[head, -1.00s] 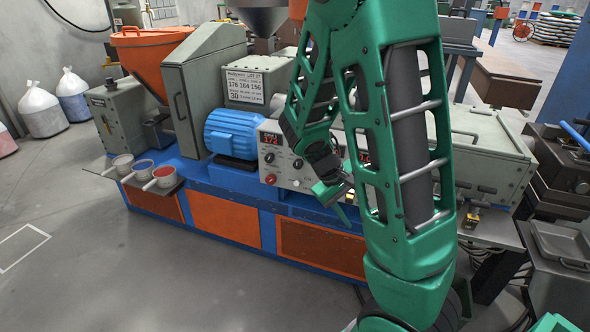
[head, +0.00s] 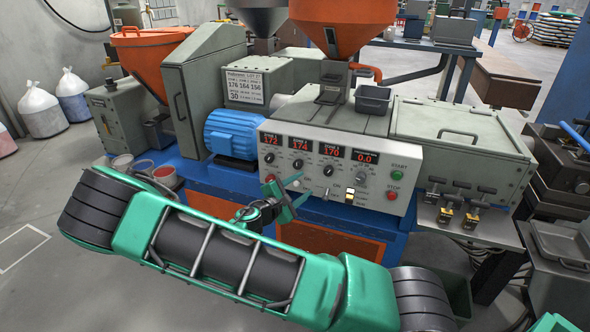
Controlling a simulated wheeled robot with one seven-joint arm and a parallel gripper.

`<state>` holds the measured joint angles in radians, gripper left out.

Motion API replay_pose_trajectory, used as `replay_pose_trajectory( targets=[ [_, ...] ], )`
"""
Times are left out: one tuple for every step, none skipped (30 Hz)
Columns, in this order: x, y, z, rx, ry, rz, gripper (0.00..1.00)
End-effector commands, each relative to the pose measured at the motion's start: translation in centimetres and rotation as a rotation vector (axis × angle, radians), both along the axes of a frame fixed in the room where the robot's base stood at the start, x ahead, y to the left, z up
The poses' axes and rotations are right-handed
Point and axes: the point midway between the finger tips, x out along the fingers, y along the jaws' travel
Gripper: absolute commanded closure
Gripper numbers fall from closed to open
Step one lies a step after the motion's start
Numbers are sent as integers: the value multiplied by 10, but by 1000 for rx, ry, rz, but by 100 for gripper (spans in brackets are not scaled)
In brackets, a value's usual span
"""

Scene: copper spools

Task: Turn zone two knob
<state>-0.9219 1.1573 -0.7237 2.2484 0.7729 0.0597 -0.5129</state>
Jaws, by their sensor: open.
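The zone two knob (head: 298,164) is the second from the left, under the 174 display (head: 300,145). Its pointer angle is too small to read. My gripper (head: 291,192) is open and empty, in front of the panel's lower left part. It appears below the zone two knob and apart from it. My arm stretches across the front, hiding part of the machine's base.
A setpoint card (head: 245,88) above the blue motor (head: 231,133) reads 176, 164, 156 and 30. Green start (head: 397,175) and red stop (head: 391,194) buttons sit at the panel's right. Small pans (head: 164,172) stand on a shelf at left.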

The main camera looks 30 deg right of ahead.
Motion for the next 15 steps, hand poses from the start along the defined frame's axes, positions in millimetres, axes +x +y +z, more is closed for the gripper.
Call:
replay_pose_trajectory(
  targets=[
    [10,11,-1,-46,14,51,54],
    [15,17,0,-71,20,78,54],
    [22,24,1,-100,28,111,54],
    [26,28,1,-120,32,131,54],
    [29,33,1,-135,38,150,54],
    [33,37,1,-153,43,170,54],
    [35,40,1,-164,45,181,54],
    [37,43,2,-173,47,191,54],
    [39,45,2,-181,48,200,54],
    [40,45,2,-185,50,205,54],
    [41,45,3,-188,50,207,54],
    [43,44,3,-189,51,209,54],
    [44,42,3,-190,50,209,54],
    [46,40,2,-190,51,208,54],
    [48,35,2,-189,51,206,54]
  ],
)
